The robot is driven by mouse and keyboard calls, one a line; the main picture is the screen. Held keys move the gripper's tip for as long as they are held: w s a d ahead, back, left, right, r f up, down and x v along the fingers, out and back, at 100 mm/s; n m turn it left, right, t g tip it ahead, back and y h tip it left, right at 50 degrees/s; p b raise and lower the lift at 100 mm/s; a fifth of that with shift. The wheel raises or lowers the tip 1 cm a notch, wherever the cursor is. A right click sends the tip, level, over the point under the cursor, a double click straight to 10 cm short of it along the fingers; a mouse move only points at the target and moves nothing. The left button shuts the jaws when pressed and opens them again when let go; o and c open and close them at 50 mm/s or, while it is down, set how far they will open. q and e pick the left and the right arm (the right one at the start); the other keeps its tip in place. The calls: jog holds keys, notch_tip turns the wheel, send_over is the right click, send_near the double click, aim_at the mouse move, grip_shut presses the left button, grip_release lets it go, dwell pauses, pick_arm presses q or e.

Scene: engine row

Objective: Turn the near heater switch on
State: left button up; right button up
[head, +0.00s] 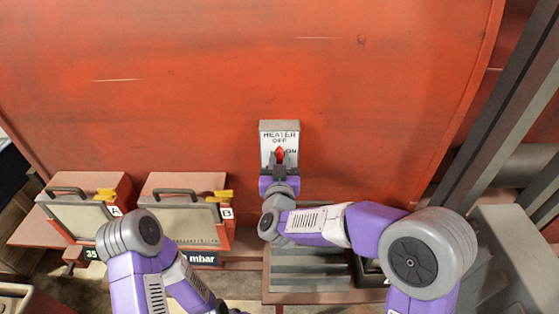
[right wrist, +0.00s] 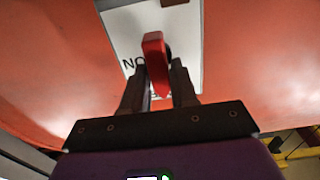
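The heater switch is a pale plate (head: 279,128) on the red engine casing, lettered HEATER, OFF and ON. My right gripper (head: 279,158) is at the switch, with one finger on each side of the lever. In the right wrist view the red lever (right wrist: 154,58) stands between the two fingers (right wrist: 159,82). Whether the fingers press on it cannot be seen. My left arm is low in the head view, and its gripper is out of view.
Two boxes with handles and yellow latches, marked A (head: 84,213) and B (head: 190,225), stand on a ledge at the left. A grey ribbed part (head: 310,285) lies below the right arm. Dark diagonal beams (head: 500,120) are at the right. The casing around the switch is clear.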

grip_shut()
jog(key=shift+d+m+b, duration=0.1)
jog(key=shift+m+b, duration=0.5)
jog(key=shift+b, duration=0.15)
jog(key=shift+d+f+m+b, duration=0.15)
jog(key=shift+m+b, duration=2.15)
jog(key=shift+m, duration=0.5)
jog(key=shift+d+f+m+b, duration=0.2)
jog(key=shift+m+b, duration=2.1)
jog(key=shift+m, duration=0.5)
jog(key=shift+d+f+m+b, duration=0.15)
jog(key=shift+m+b, duration=2.15)
jog(key=shift+m, duration=0.5)
